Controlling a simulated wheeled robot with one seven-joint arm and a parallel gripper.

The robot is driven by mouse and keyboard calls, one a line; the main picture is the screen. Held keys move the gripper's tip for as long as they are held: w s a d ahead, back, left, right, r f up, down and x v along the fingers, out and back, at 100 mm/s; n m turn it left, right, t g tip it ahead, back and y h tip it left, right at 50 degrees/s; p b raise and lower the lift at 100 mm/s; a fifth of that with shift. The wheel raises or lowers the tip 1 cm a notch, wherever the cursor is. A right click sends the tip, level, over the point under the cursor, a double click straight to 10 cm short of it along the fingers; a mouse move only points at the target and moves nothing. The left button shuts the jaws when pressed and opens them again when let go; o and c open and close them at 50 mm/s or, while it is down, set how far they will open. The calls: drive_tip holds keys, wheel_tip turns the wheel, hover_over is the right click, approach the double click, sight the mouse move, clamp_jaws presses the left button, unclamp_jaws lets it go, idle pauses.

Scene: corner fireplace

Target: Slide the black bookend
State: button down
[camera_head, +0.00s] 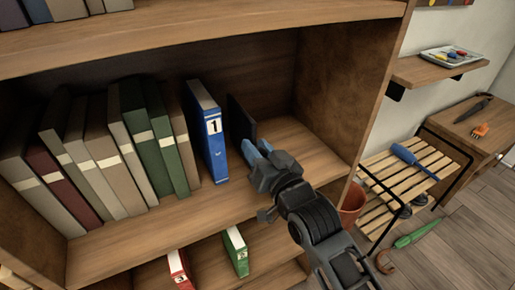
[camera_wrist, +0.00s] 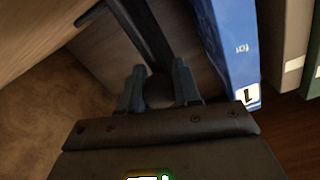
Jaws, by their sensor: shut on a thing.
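The black bookend (camera_head: 238,121) stands upright on the wooden shelf (camera_head: 150,233), to the right of the blue binder (camera_head: 208,130) marked 1. A gap separates the binder and the bookend's plate. My gripper (camera_head: 262,150) reaches in from the front right in the head view and hides the bookend's lower front part. In the wrist view my gripper (camera_wrist: 160,88) has its two fingers on either side of a dark part of the bookend (camera_wrist: 145,35), shut on it. The blue binder (camera_wrist: 232,45) is to the right there.
Several books (camera_head: 100,150) lean in a row left of the binder. The cabinet's right side wall (camera_head: 345,85) bounds the shelf, with bare shelf before it. A red binder (camera_head: 179,268) and a green binder (camera_head: 236,250) stand below. A slatted rack (camera_head: 400,172) is outside at right.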

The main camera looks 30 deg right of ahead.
drive_tip(key=c, duration=1.1)
unclamp_jaws()
drive_tip(key=shift+r, duration=0.35)
drive_tip(key=o, duration=0.3)
drive_tip(key=shift+f, duration=0.15)
drive_tip(key=shift+s+b, duration=0.45)
drive_tip(key=shift+s, duration=3.45)
